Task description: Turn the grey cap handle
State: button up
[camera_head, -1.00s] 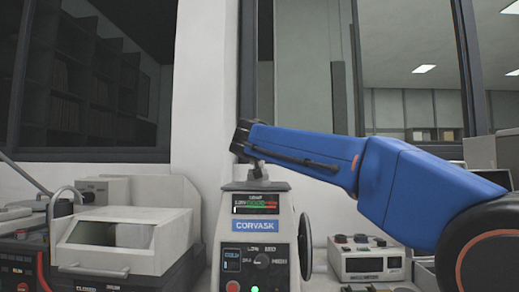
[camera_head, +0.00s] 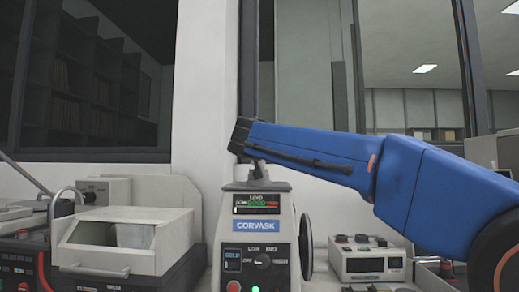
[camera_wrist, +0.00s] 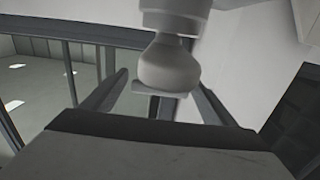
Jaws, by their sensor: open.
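The mounting press (camera_head: 256,205), a pale box marked CORVASK, stands at the centre of the head view. A small grey part (camera_head: 258,172) on its top, partly hidden by my arm's dark end, looks like the cap handle. In the wrist view the rounded grey cap handle (camera_wrist: 170,62) shows at upper middle. My gripper (camera_wrist: 158,84) is open, with one dark finger on each side of the handle's lower end. I cannot tell whether either finger touches it. In the head view my gripper's fingers cannot be made out behind the arm's end.
A pale machine with a sloped lid (camera_head: 122,240) stands left of the press. A small control box (camera_head: 368,260) stands to the right. A round wheel (camera_head: 306,246) is on the press's right side. A white pillar (camera_head: 200,90) and windows are behind.

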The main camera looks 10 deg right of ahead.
jog(key=v, duration=1.4)
jog(key=shift+s+a, duration=0.2)
jog(key=shift+s, duration=0.05)
